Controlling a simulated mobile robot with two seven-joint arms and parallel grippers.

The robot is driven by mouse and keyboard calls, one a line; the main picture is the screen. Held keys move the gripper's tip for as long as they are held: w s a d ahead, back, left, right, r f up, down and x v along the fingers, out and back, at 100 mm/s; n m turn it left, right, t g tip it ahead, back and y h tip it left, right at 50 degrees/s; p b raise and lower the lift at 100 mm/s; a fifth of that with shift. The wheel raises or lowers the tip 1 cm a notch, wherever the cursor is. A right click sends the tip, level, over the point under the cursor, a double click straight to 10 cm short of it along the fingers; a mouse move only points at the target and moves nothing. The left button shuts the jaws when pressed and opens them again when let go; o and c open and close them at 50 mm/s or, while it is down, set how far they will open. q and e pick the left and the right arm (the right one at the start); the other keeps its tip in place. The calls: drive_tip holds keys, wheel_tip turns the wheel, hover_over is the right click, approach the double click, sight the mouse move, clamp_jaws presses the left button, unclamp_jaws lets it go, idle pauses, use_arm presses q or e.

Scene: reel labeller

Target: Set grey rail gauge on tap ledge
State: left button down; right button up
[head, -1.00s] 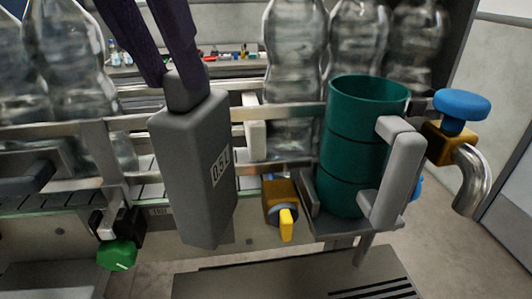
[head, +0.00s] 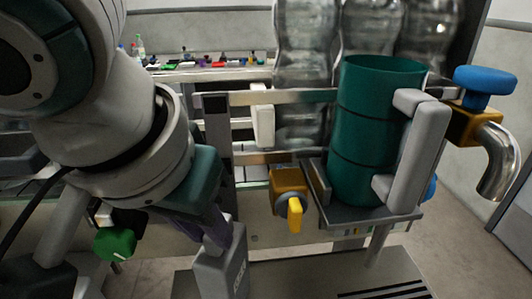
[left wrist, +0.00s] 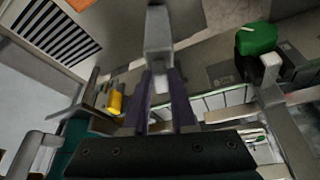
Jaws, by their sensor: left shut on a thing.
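The grey rail gauge (head: 222,272) is a tall grey block with a label on its side, cut off by the lower edge of the head view. My left gripper (head: 218,238) is shut on its top with purple fingers. In the left wrist view the gauge (left wrist: 158,32) sticks out between the fingertips (left wrist: 161,78). A small grey ledge (head: 345,215) beside the taps carries a teal jug (head: 372,130); I take it for the tap ledge. The gauge is to the left of this ledge and apart from it. My right gripper is out of view.
A yellow-handled tap (head: 292,205) sits left of the jug, and a blue-knobbed tap (head: 485,82) with a bent spout to its right. A green knob (head: 115,243) is at the left. Bottles stand behind the rails. A flat grey top (head: 300,275) below looks largely clear.

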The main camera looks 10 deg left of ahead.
use_arm(q)
drive_tip(key=shift+f, duration=0.2)
drive_tip(key=c, duration=1.2)
unclamp_jaws()
drive_tip(key=shift+f, duration=0.1)
drive_tip(key=o, duration=0.5)
drive_tip(key=shift+c, duration=0.2)
drive_tip(key=d+p+v, duration=0.1)
drive_tip(key=p+v, duration=0.1)
drive_tip(key=v, duration=1)
wheel_tip(320, 180, down, 6)
drive_tip(key=s+d+m+h, duration=0.1)
drive_tip(key=s+d+h, duration=0.2)
drive_tip(key=s+a+f+y, duration=0.1)
drive_tip(key=s+a+f, duration=0.3)
drive_tip(key=a, duration=0.2)
drive_tip(key=s+a+f+g+y, duration=0.1)
drive_tip(key=s+a+f+y, duration=0.1)
drive_tip(key=s+a+f, duration=0.2)
drive_tip(key=shift+a+f, duration=0.3)
drive_tip(key=shift+a, duration=0.6)
